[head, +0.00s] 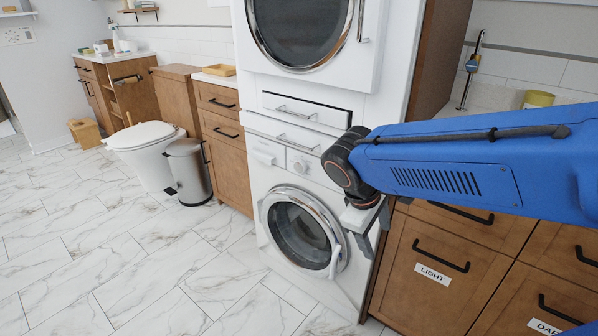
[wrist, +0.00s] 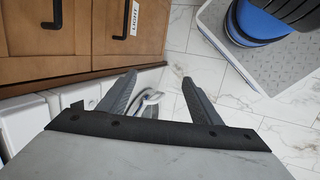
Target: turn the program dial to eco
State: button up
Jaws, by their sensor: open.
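The white washing machine (head: 262,185) with a round glass door (head: 303,232) stands under a second machine. The dial is not recognisable in the wrist view.
An upper machine (head: 365,75) sits above a drawer. Wooden cabinets with black handles stand to the right, one labelled LIGHT (head: 433,273). A grey bin (head: 189,172) and toilet (head: 145,150) are to the left. The marble-tiled floor (head: 160,260) in front is clear.

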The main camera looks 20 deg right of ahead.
jog(key=w+a+n+h, duration=0.2)
jog(key=w+n+h, duration=0.3)
jog(key=w, duration=0.4)
jog(key=n+t+h, duration=0.5)
jog(key=n+t, duration=0.5)
jog(key=n, duration=0.3)
send_near(298, 168)
jog(key=x, duration=0.8)
jog(key=c, duration=1)
jog(key=shift+c, duration=0.2)
